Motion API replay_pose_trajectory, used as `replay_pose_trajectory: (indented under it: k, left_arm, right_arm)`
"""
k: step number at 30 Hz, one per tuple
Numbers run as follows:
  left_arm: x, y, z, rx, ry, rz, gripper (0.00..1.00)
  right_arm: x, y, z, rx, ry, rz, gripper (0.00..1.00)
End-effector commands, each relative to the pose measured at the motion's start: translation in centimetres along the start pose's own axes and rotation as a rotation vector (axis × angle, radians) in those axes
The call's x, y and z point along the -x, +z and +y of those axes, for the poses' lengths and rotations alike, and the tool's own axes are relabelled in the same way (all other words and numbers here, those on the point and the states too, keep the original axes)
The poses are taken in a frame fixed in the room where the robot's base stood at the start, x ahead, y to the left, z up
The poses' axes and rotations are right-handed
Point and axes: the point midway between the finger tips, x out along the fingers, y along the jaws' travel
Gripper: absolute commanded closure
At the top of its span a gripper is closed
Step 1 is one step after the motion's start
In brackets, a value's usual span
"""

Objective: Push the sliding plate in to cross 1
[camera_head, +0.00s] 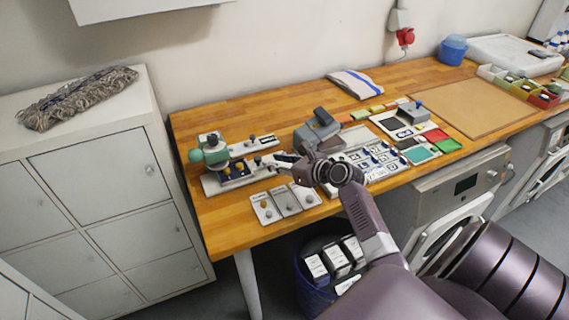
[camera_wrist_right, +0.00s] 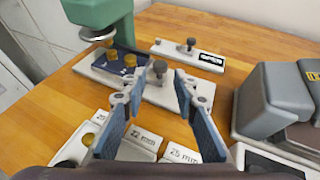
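The green press (camera_head: 212,152) stands at the left end of the wooden table on a pale base plate. It also shows at the upper left of the right wrist view (camera_wrist_right: 105,15). The dark blue sliding plate (camera_wrist_right: 112,62) lies on that base, partly beside the press head, with yellow round pieces on it. A grey knob (camera_wrist_right: 158,70) stands upright at its right end. My right gripper (camera_wrist_right: 158,88) is open, its fingers apart on either side of the knob in view; contact cannot be told. In the head view the right gripper (camera_head: 285,160) is right of the press. Cross 1 cannot be made out.
Behind lies a pale strip with a knob and an OPEN label (camera_wrist_right: 208,60). Numbered cards (camera_head: 284,201) lie at the front edge. A grey device (camera_head: 318,130) stands close on the right. A blue bin (camera_head: 318,285) is below the table.

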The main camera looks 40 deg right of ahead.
Motion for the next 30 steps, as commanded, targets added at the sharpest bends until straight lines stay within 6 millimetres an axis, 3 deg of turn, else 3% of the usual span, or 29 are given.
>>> replay_pose_trajectory:
  k: [3,9,30]
  left_arm:
    - [0.0,0.0,0.1,0.000,0.001,0.000,0.60]
    - [0.0,-0.1,0.1,0.000,0.001,0.000,0.60]
    - [0.0,-0.1,0.1,-0.001,0.001,0.001,0.60]
  right_arm:
    - [2.1,-0.1,0.1,0.002,0.000,0.002,0.73]
    - [4.3,0.0,0.1,0.001,-0.001,0.001,0.73]
    - [4.6,0.0,0.1,0.000,0.000,0.000,0.73]
